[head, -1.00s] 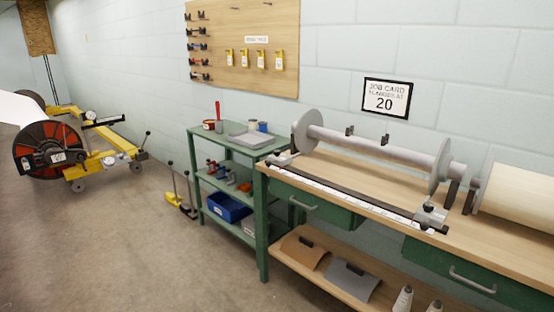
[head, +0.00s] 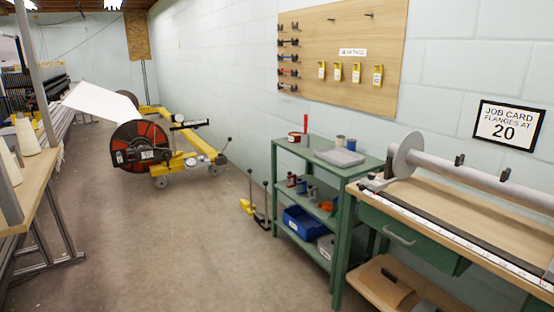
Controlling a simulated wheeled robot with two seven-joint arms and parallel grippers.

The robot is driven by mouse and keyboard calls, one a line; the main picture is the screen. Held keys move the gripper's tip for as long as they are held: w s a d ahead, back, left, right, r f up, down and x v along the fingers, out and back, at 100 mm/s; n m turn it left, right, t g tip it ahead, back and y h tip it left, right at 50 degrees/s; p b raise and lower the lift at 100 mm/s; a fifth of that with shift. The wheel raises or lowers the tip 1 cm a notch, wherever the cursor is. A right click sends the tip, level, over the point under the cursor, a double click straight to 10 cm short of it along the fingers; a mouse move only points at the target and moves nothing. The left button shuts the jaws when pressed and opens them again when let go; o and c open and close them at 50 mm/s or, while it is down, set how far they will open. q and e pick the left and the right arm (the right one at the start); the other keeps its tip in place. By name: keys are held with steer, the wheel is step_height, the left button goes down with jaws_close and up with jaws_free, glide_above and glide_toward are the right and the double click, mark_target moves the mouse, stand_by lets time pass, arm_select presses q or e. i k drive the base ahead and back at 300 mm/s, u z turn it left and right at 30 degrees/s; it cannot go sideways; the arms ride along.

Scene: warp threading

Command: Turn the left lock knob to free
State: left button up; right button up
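No part that I can surely name as the left lock knob shows in the head view; it may be too small or out of view. A yellow wheeled carriage (head: 207,148) stands on the floor at the far left and holds a beam with a dark red-and-black disc (head: 139,147). Levers with dark knobs stand at its right end. On the bench at right lies a grey roller (head: 480,173) with a round flange (head: 407,156); a small clamp-like part (head: 375,183) sits at the bench's left end. Neither of my grippers is in view.
A green shelf cart (head: 279,185) stands beside the wooden bench (head: 455,205). A yellow floor tool (head: 258,216) with upright handles is left of the cart. A table with cones (head: 28,137) is at left. The concrete floor (head: 150,245) between is clear.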

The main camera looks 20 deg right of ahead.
mark_target(372, 175)
steer(key=u, duration=0.3)
steer(key=i, duration=2.05)
steer(key=z, duration=1.35)
steer(key=i, duration=0.9)
steer(key=z, duration=0.85)
